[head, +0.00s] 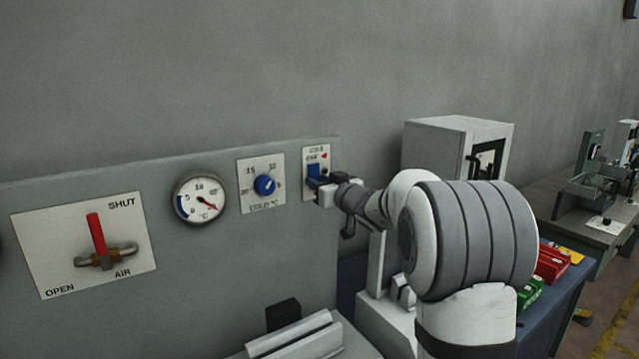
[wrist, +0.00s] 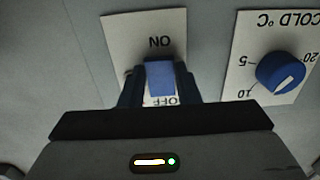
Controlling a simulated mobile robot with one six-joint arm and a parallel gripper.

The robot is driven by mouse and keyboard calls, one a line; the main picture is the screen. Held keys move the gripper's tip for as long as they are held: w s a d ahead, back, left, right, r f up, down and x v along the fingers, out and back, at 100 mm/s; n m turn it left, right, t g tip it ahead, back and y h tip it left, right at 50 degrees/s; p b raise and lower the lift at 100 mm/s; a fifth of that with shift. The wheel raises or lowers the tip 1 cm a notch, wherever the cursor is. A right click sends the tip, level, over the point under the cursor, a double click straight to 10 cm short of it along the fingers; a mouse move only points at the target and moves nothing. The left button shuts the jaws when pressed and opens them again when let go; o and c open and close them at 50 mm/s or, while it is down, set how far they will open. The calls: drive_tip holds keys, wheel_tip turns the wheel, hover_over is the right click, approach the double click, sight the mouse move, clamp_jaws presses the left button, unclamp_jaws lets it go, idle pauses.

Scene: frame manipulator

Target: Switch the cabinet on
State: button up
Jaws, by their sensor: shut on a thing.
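The cabinet's blue switch (head: 313,171) sits on a white plate at the right end of the grey panel in the head view. It also shows in the wrist view (wrist: 160,77), with ON printed above it and OFF below it, partly hidden, the lettering upside down. My gripper (head: 322,188) is at the switch. In the wrist view my gripper (wrist: 159,90) has one dark finger on each side of the blue switch, shut on it. Which position the switch is in I cannot tell.
On the panel are a blue cold knob (head: 264,185), a round gauge (head: 200,198) and a red-handled air valve (head: 96,234). The knob is close beside the gripper in the wrist view (wrist: 281,71). A grey box (head: 435,145) stands behind my arm. Red and green items (head: 551,262) lie at the right.

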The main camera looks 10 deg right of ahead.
drive_tip(key=shift+c, duration=0.5)
drive_tip(key=b, duration=0.5)
drive_tip(key=shift+f, duration=0.4)
drive_tip(key=b, duration=0.9)
drive_tip(key=shift+w+t+y, duration=0.1)
drive_tip(key=shift+t+y, duration=0.2)
drive_tip(key=shift+t, duration=0.1)
drive_tip(key=b, duration=0.3)
drive_tip(key=shift+r, duration=0.1)
drive_tip(key=o, duration=1)
drive_tip(key=shift+r, duration=0.1)
